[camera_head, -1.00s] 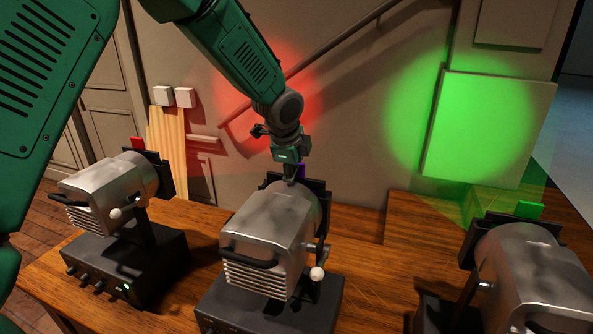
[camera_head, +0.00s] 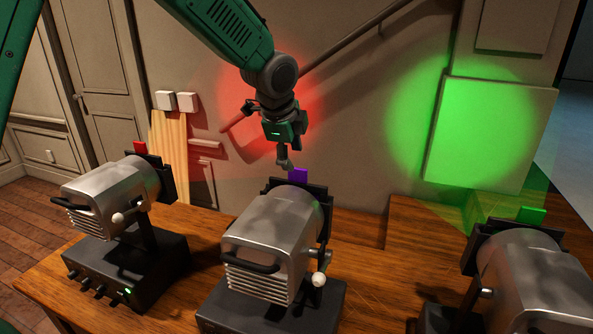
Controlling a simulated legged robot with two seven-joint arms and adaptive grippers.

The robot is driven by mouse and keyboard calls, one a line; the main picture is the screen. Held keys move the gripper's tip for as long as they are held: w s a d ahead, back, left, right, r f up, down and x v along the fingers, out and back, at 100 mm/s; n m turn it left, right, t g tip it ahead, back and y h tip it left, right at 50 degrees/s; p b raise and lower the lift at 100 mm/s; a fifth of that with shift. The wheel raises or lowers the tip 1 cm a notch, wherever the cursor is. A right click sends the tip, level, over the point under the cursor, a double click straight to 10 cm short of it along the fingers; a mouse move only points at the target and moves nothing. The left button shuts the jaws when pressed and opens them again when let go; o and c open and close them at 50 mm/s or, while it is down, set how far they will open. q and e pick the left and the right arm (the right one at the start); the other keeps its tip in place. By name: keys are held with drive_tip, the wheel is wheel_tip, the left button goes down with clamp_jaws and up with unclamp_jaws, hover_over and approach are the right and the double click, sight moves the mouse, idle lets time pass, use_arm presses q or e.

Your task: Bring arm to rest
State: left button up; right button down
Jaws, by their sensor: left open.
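My left arm comes in from the upper left in the head view. Its gripper (camera_head: 284,160) points down, open and empty, above and behind the middle lamp. It is apart from the purple filter (camera_head: 298,175), which sits in the holder at the front of the middle lamp (camera_head: 271,246). My right gripper does not show.
The left lamp (camera_head: 106,192) has a red filter (camera_head: 140,148), the right lamp (camera_head: 530,280) a green filter (camera_head: 531,215). All stand on a wooden desk (camera_head: 365,285). Red and green light patches fall on the wall behind. A white panel (camera_head: 488,135) hangs at right.

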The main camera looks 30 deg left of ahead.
use_arm(q)
drive_tip(key=v, duration=0.4)
idle(0.7)
